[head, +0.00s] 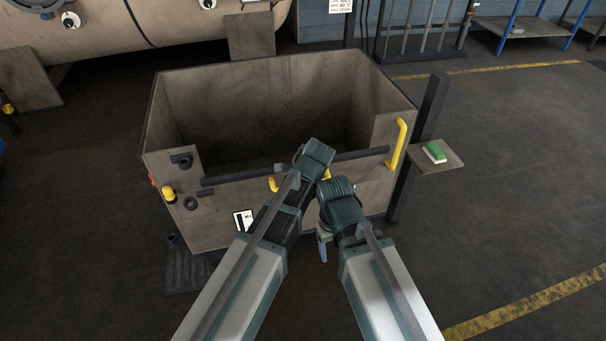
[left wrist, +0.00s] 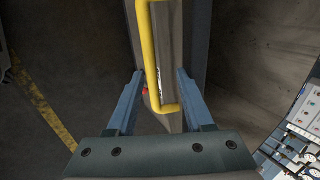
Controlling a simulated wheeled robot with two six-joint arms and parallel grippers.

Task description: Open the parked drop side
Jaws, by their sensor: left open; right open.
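The grey truck (head: 270,85) has a lower front drop side (head: 372,190) that stands upright, with a dark bar (head: 345,157) along its top. A yellow handle on the drop side (head: 273,184) shows only in part behind my left arm. In the left wrist view my left gripper (left wrist: 159,72) is open, its fingers on either side of a yellow handle (left wrist: 149,45) with gaps to both. Its fingers are hidden in the head view. My right gripper (head: 322,248) is open and empty, pointing down in front of the drop side, apart from it.
A yellow grab handle (head: 399,143) is on the truck's right front post. A dark post (head: 431,105) carries a small shelf with a green-topped block (head: 434,152). A yellow knob (head: 168,194) is at the left front corner. The floor at right is clear.

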